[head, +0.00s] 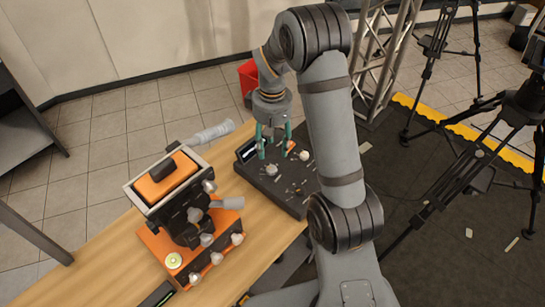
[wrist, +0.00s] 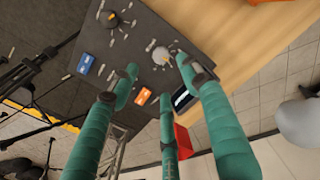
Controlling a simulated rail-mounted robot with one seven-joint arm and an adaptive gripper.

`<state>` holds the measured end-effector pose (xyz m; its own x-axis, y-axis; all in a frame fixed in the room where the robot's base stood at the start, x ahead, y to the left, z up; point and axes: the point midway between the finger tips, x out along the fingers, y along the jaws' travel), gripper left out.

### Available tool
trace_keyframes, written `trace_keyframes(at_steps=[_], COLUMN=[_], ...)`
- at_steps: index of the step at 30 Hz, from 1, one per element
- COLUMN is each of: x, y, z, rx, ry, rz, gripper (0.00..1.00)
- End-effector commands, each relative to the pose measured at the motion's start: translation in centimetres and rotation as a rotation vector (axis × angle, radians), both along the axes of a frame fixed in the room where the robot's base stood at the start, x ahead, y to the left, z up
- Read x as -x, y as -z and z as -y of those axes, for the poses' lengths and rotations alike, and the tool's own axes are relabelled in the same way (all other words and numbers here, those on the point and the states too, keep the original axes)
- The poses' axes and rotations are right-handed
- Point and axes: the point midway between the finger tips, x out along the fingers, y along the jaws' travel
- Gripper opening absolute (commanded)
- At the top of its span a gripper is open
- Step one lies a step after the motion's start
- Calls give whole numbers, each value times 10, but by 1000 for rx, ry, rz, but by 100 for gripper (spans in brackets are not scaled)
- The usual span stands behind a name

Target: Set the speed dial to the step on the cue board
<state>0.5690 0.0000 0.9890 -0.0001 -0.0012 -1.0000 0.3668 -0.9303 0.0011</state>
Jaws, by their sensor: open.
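A dark control console (head: 297,201) lies on the wooden table; it also fills the top of the wrist view (wrist: 125,70). A pale round dial (head: 271,170) with light marks around it sits near its left end. In the wrist view this pale dial (wrist: 160,55) shows between and just beyond my fingertips, with a gap around it. Another, dark knob (wrist: 112,18) with an orange mark lies farther off. Labels are too small to read, so I cannot tell which is the speed dial. My teal-fingered gripper (head: 275,146) is open and empty above the console. I cannot identify the cue board.
The console has a dark display (head: 246,150), an orange block (wrist: 142,96) and a blue block (wrist: 84,62). An orange device (head: 172,178) with several pale knobs stands to the left on the table. A red bin (head: 248,74), truss (head: 378,60) and tripods (head: 435,45) stand beyond.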

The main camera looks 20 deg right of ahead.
Motion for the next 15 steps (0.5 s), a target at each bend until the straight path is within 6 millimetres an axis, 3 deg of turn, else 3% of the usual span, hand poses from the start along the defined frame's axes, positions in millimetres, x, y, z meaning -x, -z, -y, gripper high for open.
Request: trace_keyframes(at_steps=[15], x=[1], y=[83], z=[0], rx=[0], ry=[-1], rz=[-4], gripper=[47])
